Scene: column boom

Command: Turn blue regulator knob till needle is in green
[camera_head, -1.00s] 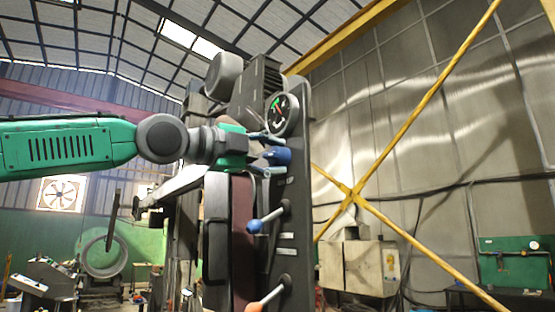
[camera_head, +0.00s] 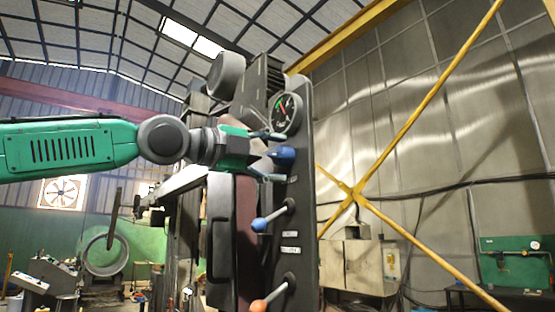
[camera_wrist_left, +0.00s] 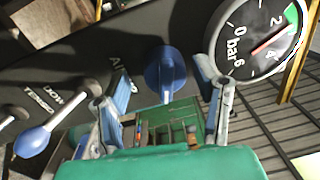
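The blue regulator knob (camera_head: 282,156) sits on the dark panel below the round gauge (camera_head: 287,113). My left gripper (camera_head: 268,156) is at the knob, one finger above it and one below in the head view. In the left wrist view the knob (camera_wrist_left: 166,74) stands between the two open fingers of my left gripper (camera_wrist_left: 163,88), with gaps visible on both sides. The gauge (camera_wrist_left: 258,38) there reads in bar. Its red needle points between 2 and 4, near the green band; I cannot tell whether its tip is inside. My right gripper is not in view.
Below the knob, a blue-tipped lever (camera_head: 260,224) and an orange-tipped lever (camera_head: 258,304) stick out from the panel (camera_head: 303,200). The blue-tipped lever (camera_wrist_left: 36,140) is left of the gripper in the wrist view. A yellow brace (camera_head: 425,100) stands behind, to the right.

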